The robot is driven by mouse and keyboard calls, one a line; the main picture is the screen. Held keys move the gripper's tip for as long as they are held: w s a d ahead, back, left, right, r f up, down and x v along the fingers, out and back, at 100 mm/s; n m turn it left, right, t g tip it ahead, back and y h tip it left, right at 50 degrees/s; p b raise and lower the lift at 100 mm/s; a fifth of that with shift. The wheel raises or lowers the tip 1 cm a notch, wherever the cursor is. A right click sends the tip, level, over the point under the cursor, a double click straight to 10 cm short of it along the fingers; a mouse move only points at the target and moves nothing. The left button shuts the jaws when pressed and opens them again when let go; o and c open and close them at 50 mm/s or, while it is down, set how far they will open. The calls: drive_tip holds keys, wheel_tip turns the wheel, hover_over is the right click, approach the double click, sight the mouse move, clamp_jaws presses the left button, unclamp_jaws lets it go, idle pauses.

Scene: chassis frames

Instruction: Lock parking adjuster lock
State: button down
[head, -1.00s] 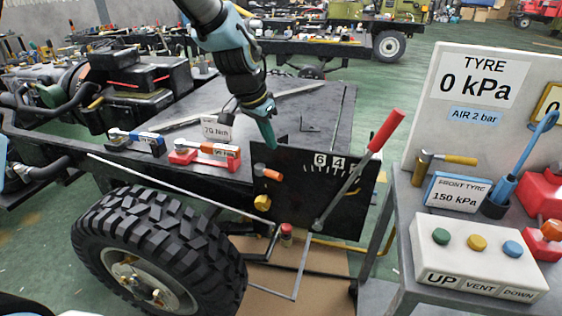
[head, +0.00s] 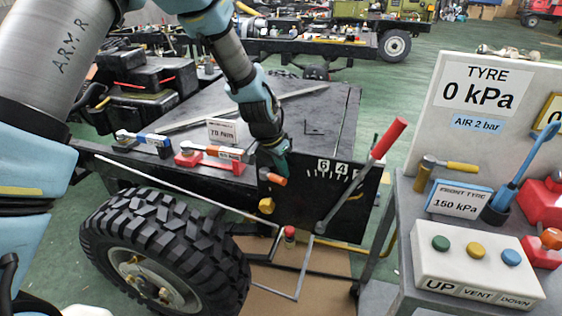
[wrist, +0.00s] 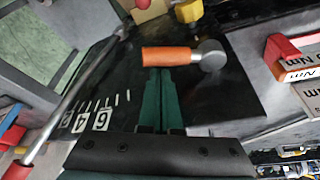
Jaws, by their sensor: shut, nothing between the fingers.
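A black plate (head: 330,212) at the chassis side carries a small lock with an orange handle (head: 277,180) and a grey round pivot. In the wrist view the orange handle (wrist: 168,55) lies across the picture, its pivot (wrist: 209,54) at the right end. My gripper (head: 279,168) has green fingers, which are shut and empty. In the wrist view the fingertips (wrist: 160,70) reach the long side of the handle; I cannot tell whether they touch it. The long parking lever with a red grip (head: 388,138) leans right across the numbered scale (head: 335,166).
A yellow knob (head: 266,205) sits just below the lock. A red torque wrench (head: 212,154) and a blue one (head: 145,138) lie on the chassis at left. The tyre (head: 165,245) is lower left. A control-box trolley (head: 478,265) stands at right.

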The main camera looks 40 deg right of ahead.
sight(272, 174)
drive_tip(key=shift+s+a+m+g+b, duration=0.1)
drive_tip(key=shift+a+m+g+b, duration=0.3)
drive_tip(key=shift+m, duration=0.4)
idle(0.4)
drive_tip(key=shift+a+m, duration=0.4)
drive_tip(key=shift+m, duration=0.2)
drive_tip(key=a+m, duration=0.1)
drive_tip(key=m, duration=0.1)
drive_tip(key=a+m+g, duration=0.1)
drive_tip(key=m, duration=0.1)
drive_tip(key=shift+a+g+y+p, duration=0.2)
drive_tip(key=shift+g+y+p, duration=0.1)
drive_tip(key=shift+p, duration=0.1)
drive_tip(key=m, duration=0.1)
drive_tip(key=w+a+m+p, duration=0.1)
drive_tip(key=a+m+g, duration=0.1)
drive_tip(key=m, duration=0.1)
drive_tip(key=shift+w+a+y, duration=0.2)
drive_tip(key=shift+w+y, duration=0.1)
drive_tip(key=shift+y, duration=0.1)
drive_tip(key=shift+w, duration=0.1)
